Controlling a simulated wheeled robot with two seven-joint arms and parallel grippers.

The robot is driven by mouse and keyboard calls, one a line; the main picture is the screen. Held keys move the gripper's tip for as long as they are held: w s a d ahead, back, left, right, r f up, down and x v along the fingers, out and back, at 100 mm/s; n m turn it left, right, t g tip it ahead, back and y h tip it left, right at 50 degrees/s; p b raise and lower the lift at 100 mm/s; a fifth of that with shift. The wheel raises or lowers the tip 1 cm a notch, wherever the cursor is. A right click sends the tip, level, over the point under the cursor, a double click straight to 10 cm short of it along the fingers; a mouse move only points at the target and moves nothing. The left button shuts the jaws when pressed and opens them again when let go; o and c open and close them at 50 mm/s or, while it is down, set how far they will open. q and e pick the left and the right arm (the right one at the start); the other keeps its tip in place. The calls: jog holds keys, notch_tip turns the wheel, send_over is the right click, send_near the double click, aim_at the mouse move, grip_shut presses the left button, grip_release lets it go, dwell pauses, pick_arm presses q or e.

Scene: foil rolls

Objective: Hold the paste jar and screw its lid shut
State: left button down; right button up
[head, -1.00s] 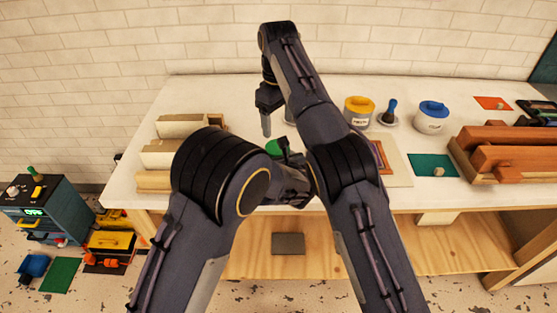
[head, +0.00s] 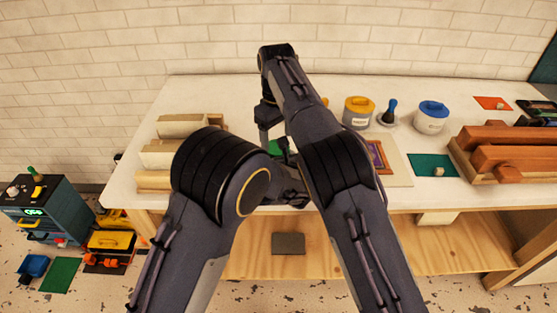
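I cannot make out which jar is the paste jar. A pale jar with a yellow lid (head: 359,111) and a pale jar with a blue lid (head: 431,116) stand upright on the bench, both apart from my grippers. My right gripper (head: 265,133) points down over the middle of the bench, partly hidden by its own arm. My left gripper (head: 284,153) is low at the bench middle beside a green patch (head: 275,147), just below the right one. Whatever lies between the two grippers is hidden by my arms, and their fingers are too small to read.
A blue-handled tool (head: 390,110) stands in a small dish between the jars. Reddish wooden blocks (head: 507,145) fill the bench's right; pale blocks (head: 180,126) stand at left. A green mat (head: 433,165) lies at right. The bench (head: 225,93) is clear along the back left.

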aim_at(277, 147)
jog(key=shift+f, duration=1.45)
jog(key=c, duration=0.8)
jog(key=m, duration=1.3)
jog(key=shift+m, duration=0.3)
jog(key=o, duration=1.1)
jog(key=shift+c, duration=0.2)
